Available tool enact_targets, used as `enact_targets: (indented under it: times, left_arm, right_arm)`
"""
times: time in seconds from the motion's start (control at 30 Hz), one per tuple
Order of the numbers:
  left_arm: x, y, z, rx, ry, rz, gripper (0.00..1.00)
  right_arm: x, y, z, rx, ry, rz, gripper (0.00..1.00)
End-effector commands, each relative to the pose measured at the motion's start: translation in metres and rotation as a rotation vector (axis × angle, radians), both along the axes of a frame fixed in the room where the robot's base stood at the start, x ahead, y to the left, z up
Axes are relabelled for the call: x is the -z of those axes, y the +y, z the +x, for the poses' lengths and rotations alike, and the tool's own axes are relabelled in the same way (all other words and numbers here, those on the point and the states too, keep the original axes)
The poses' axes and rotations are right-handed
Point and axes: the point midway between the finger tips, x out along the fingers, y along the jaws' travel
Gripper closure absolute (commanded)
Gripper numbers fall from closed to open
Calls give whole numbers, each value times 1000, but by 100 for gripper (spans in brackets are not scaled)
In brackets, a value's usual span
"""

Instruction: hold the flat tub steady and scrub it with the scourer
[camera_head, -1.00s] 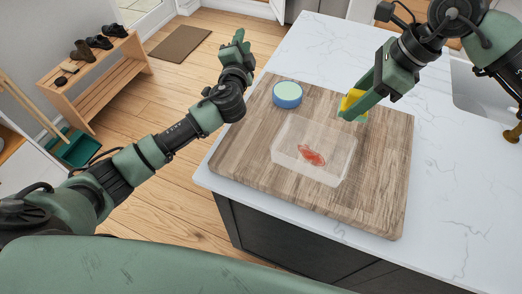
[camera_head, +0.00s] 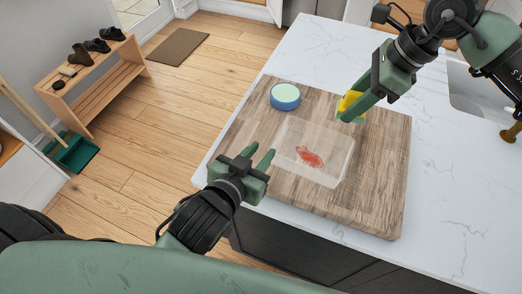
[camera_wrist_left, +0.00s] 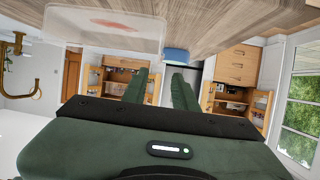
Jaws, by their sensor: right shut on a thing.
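The flat tub (camera_head: 338,168) is clear and shallow and lies on the wooden board, with a red smear (camera_head: 310,157) on it. It also shows at the upper left of the left wrist view (camera_wrist_left: 90,35). My left gripper (camera_head: 259,155) is open and empty, just left of the tub and apart from it. Its two fingers show spread in the left wrist view (camera_wrist_left: 160,85). My right gripper (camera_head: 350,112) is shut on the yellow scourer (camera_head: 347,102), at the tub's far right corner. Its fingers partly hide the scourer.
The wooden board (camera_head: 375,205) lies on a white marble counter (camera_head: 450,200). A round blue container with a pale green top (camera_head: 285,96) stands on the board beyond the tub. A sink (camera_head: 473,90) is at the right. The board right of the tub is clear.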

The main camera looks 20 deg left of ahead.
Motion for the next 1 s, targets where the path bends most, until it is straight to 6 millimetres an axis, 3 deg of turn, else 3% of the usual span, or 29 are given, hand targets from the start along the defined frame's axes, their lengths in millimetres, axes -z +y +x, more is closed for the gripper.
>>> enact_targets:
  times: [0.17, 0.7, 1.0]
  left_arm:
    - [4, -2, 9, -4, 5, -15, 72]
    - [40, -16, 93, -3, 4, -12, 72]
    - [46, -19, 106, -3, 5, -13, 72]
  right_arm:
    - [0, 0, 0, 0, 0, 0, 91]
    - [0, 0, 0, 0, 0, 0, 91]
    - [0, 0, 0, 0, 0, 0, 91]
